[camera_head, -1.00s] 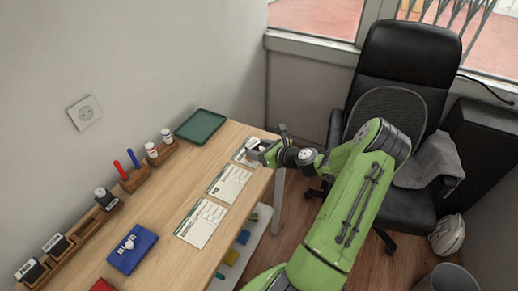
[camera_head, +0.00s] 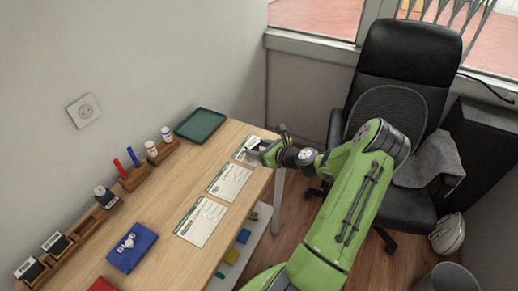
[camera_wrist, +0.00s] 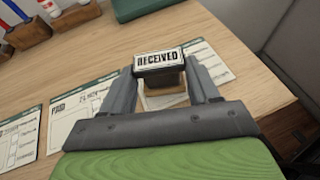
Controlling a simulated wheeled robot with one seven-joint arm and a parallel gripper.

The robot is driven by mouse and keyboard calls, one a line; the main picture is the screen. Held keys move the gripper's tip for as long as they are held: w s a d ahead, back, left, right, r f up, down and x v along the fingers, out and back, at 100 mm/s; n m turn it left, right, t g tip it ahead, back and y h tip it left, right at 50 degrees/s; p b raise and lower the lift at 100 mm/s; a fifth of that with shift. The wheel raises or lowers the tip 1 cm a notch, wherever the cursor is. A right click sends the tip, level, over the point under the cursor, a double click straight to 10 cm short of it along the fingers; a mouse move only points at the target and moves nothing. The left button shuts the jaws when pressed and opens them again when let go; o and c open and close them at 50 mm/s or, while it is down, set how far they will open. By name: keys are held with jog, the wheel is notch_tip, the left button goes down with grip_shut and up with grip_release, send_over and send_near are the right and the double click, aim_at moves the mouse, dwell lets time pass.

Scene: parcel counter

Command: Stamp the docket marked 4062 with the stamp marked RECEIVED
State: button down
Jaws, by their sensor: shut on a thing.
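My gripper (camera_head: 258,151) is shut on the stamp marked RECEIVED (camera_wrist: 158,58); the label is legible in the wrist view, between the two fingers. The stamp is over the farthest docket (camera_wrist: 204,62), which is partly hidden behind the stamp and fingers. I cannot tell whether the stamp's face touches the paper. The middle docket (camera_head: 229,182) and the nearest docket (camera_head: 201,221) lie flat in the same row along the desk's right edge. The middle docket also shows in the wrist view (camera_wrist: 82,110). I cannot read the number 4062 on any docket.
A green tray (camera_head: 201,125) sits at the desk's far end. Along the wall stand a rack with other stamps (camera_head: 56,244), a pen holder (camera_head: 133,179) and small bottles (camera_head: 152,149). A blue pad (camera_head: 131,248) lies at the front left. A black chair (camera_head: 405,75) stands right.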

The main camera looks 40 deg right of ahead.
notch_tip(320, 180, up, 6)
jog(key=p, duration=0.6)
jog(key=shift+p, duration=0.35)
jog(key=shift+f, duration=0.1)
